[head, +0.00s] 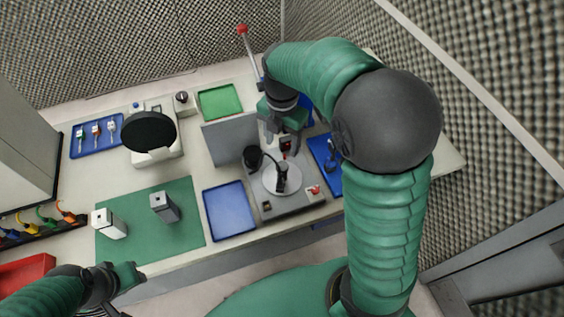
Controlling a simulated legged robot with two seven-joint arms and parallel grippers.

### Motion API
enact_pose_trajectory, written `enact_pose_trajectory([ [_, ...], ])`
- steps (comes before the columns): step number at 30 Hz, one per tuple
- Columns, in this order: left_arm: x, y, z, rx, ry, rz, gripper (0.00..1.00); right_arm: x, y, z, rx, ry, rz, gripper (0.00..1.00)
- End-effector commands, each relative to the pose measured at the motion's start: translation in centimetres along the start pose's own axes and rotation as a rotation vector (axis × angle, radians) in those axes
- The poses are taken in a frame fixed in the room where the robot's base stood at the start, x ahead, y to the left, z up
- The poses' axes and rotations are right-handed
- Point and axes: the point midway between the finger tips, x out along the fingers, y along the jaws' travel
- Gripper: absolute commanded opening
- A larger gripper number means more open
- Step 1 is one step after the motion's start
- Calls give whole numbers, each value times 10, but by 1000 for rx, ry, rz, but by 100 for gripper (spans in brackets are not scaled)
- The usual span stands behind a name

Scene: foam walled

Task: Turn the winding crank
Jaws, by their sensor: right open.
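A grey device (297,200) with a round light-grey disc stands on the bench right of centre. A black crank-like part (281,180) stands on the disc. A black cylinder (251,157) with a thin curved black arm sits at the disc's left; I cannot tell which black part is the winding crank. My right gripper (282,146) is open and points down just behind the disc, apart from the black part on it. Its fingers look empty. My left gripper (122,280) is at the bench's front left, far from the device; its jaw opening is not clear.
A grey upright panel (230,139) stands left of the device. A blue tray (229,211) lies in front of it, and another blue tray (321,151) lies to the right. A green mat (180,230) holds two grey blocks. A red-knobbed lever (242,30) rises behind.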

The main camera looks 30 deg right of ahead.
Motion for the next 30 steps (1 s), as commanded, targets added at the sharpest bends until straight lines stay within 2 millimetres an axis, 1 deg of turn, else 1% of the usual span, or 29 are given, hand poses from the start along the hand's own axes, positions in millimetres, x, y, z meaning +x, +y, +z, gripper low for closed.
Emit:
enact_pose_trajectory([
  [1, 0, 0, 0, 0, 0, 0, 36, 14, -1, -1, 0, 3, -5, 58],
  [6, 1, 0, 0, 0, 0, 0, 36, 58, -1, -1, 1, 2, -4, 58],
  [9, 1, 0, 0, 0, 0, 0, 36, 78, -1, -1, 2, 1, -3, 58],
  [12, 1, 0, 0, 0, 0, 0, 36, 92, 0, 0, 2, 0, 0, 58],
  [16, 1, 0, 0, 0, 0, 0, 36, 99, 0, 0, 2, -1, 1, 58],
  [22, 1, 0, 0, 0, 0, 0, 36, 99, 0, 0, 2, -1, 2, 58],
  [23, 1, 0, 0, 0, 0, 0, 36, 99, 0, 0, 2, -1, 2, 56],
  [30, 1, 0, 0, 0, 0, 0, 36, 99, 0, 0, 2, -1, 2, 25],
])
